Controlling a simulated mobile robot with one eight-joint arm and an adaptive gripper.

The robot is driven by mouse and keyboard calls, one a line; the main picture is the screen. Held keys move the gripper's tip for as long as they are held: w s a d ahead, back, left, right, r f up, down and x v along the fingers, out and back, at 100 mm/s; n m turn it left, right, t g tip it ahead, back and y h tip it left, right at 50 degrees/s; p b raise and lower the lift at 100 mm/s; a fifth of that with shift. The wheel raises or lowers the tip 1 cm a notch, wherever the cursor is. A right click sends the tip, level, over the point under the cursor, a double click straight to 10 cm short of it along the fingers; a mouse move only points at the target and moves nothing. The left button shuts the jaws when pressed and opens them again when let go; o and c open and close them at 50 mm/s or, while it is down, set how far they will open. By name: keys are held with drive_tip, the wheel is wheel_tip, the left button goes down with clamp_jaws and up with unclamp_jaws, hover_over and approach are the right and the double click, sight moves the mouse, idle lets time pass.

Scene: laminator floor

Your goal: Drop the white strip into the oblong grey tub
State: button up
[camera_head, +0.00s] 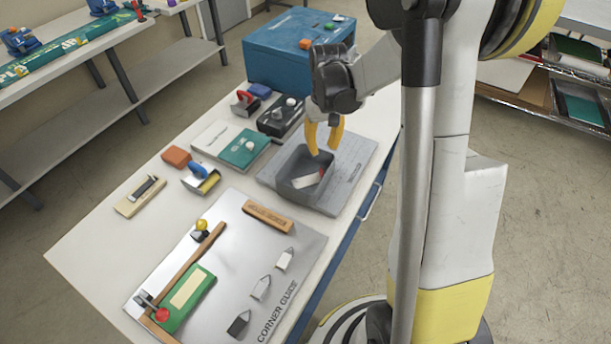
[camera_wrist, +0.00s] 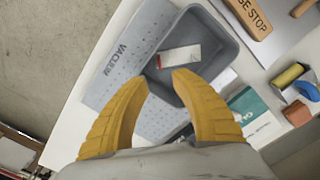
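The oblong grey tub (camera_head: 289,192) stands on a grey perforated plate marked VACUUM (camera_head: 345,172). The tub also shows in the wrist view (camera_wrist: 222,48). A white strip with a red end (camera_head: 306,181) lies inside the tub, slightly askew; it shows in the wrist view (camera_wrist: 182,56) too. My gripper (camera_head: 323,153) is over the tub, pointing down, with its two yellow fingers apart. In the wrist view my gripper (camera_wrist: 160,75) has nothing between its fingertips, and the strip lies beyond them.
A steel plate (camera_head: 235,285) with a wooden stop (camera_head: 268,217) and corner guides lies in front. A teal box (camera_head: 244,148), a black-and-grey device (camera_head: 280,117) and a large blue case (camera_head: 285,60) stand to the left and behind. The table's left front corner is clear.

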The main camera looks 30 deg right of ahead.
wheel_tip(320, 180, up, 8)
idle(0.5)
drive_tip(key=s+a+n+t+b, duration=0.1)
drive_tip(key=s+a+t+b, duration=0.6)
drive_tip(key=s+a, duration=0.6)
drive_tip(key=s, duration=0.3)
drive_tip(key=shift+s+a, duration=0.25)
drive_tip(key=shift+a, duration=0.1)
